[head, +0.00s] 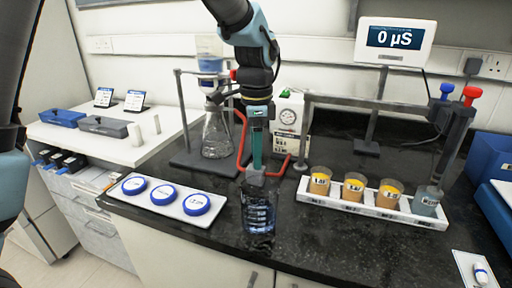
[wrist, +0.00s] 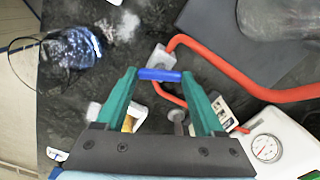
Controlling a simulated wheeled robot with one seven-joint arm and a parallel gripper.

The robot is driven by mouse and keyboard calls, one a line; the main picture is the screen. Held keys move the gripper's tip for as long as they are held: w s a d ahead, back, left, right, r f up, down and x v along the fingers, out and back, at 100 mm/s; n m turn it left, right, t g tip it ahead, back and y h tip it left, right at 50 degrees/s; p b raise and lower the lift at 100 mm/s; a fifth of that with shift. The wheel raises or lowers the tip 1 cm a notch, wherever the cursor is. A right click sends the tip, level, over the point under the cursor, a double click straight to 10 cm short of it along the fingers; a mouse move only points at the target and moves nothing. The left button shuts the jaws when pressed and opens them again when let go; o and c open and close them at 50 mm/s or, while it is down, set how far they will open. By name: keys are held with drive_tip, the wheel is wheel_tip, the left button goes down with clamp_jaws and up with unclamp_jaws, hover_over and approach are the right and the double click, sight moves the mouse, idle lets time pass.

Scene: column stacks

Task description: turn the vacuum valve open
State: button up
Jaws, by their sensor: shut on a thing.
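The vacuum valve is a small grey block (head: 256,179) on the black bench, with a red hose joined to it. Its blue lever (wrist: 160,75) shows in the wrist view, lying across between my green fingertips, beside the grey valve body (wrist: 161,57). My gripper (head: 256,168) points down over the valve and is shut on the blue lever. In the head view the fingers hide the lever. The red hose (wrist: 225,68) runs from the valve. The white pump box (head: 291,112) has a round gauge (wrist: 265,147); its reading is too small to tell.
A glass beaker (head: 259,216) stands just in front of the valve. A filter flask (head: 216,136) on a stand is at the left. A rack (head: 350,203) with several cups is at the right. A white tray (head: 170,212) with blue-rimmed discs is at the left front.

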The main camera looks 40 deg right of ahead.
drive_tip(key=n+p, duration=0.1)
drive_tip(key=n, duration=0.5)
drive_tip(key=shift+n, duration=0.3)
drive_tip(key=n+p, duration=0.1)
drive_tip(key=n, duration=0.5)
drive_tip(key=shift+n, duration=0.3)
drive_tip(key=o, duration=1.4)
wheel_tip(320, 180, up, 11)
drive_tip(key=shift+f+b, duration=0.1)
drive_tip(key=shift+b, duration=0.7)
